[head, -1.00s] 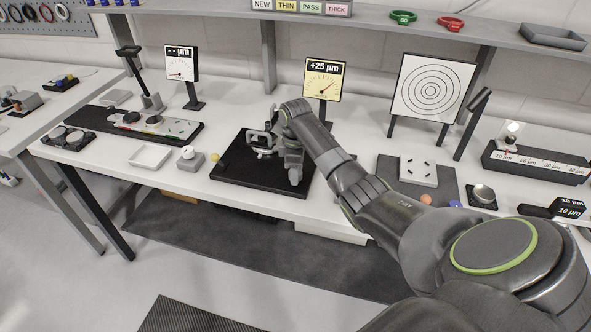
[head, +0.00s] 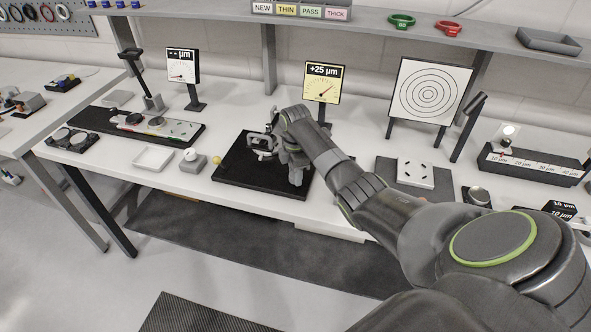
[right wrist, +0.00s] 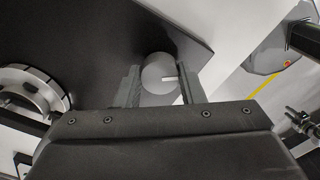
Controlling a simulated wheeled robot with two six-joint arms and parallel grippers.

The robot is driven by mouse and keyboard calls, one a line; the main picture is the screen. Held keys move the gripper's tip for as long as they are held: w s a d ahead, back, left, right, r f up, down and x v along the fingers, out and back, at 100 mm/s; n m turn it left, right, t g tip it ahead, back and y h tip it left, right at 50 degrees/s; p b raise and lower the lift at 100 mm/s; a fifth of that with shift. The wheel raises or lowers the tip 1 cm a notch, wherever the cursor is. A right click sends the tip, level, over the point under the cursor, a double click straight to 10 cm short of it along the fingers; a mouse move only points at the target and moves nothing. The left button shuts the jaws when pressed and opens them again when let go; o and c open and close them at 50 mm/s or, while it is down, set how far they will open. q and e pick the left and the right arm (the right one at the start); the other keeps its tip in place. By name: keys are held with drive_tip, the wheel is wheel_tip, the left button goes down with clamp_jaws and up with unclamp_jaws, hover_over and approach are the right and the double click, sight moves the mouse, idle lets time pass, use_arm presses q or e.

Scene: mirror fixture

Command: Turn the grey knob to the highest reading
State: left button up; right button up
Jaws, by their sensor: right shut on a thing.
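The grey knob (right wrist: 158,72) is round with a white mark on its right side, in the right wrist view. My right gripper (right wrist: 160,86) has one finger on each side of it and is shut on it. In the head view my right gripper (head: 296,172) is low over the black base (head: 232,172) of the fixture; the knob is hidden there. The metal mirror mount (head: 262,142) stands just left of the gripper. The yellow display (head: 323,83) behind reads +25 µm, its needle pointing up to the right. My left gripper is not in view.
A second display (head: 182,66) with a white face shows dashes. A ring target (head: 431,90) stands at the back right.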

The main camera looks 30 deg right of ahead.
drive_tip(key=o, duration=1)
drive_tip(key=shift+r, duration=0.1)
wheel_tip(320, 180, up, 17)
drive_tip(key=p, duration=0.4)
drive_tip(key=shift+r, duration=0.15)
